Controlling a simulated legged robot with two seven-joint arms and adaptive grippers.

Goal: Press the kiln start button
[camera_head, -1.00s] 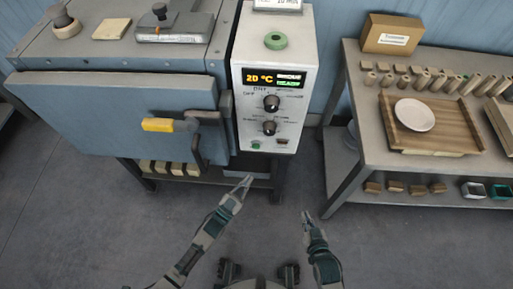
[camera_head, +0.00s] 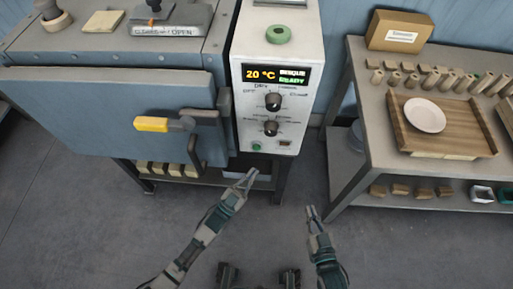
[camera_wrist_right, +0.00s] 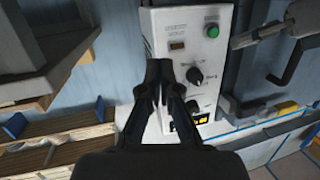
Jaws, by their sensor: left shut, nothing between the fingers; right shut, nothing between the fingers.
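The blue-grey kiln (camera_head: 110,115) stands at the left with its door closed and a yellow-tipped handle (camera_head: 152,124). Its white control panel (camera_head: 248,100) has a lit display (camera_head: 273,75) reading 20 °C, two black knobs and a small green button (camera_head: 256,146) at the lower left. In the right wrist view the green button (camera_wrist_right: 212,30) shows at the panel's upper right. My left gripper (camera_head: 248,176) is shut and empty, just below the panel in the picture. My right gripper (camera_head: 311,210) is shut and empty, lower right of the panel; its fingers also show in the right wrist view (camera_wrist_right: 158,66).
A table (camera_head: 370,150) at the right holds a wooden tray (camera_head: 465,140) with a white plate (camera_head: 424,115), several small clay pieces and a cardboard box (camera_head: 398,31). A green ring (camera_head: 279,34) lies on top of the control panel. Floor between kiln and table is clear.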

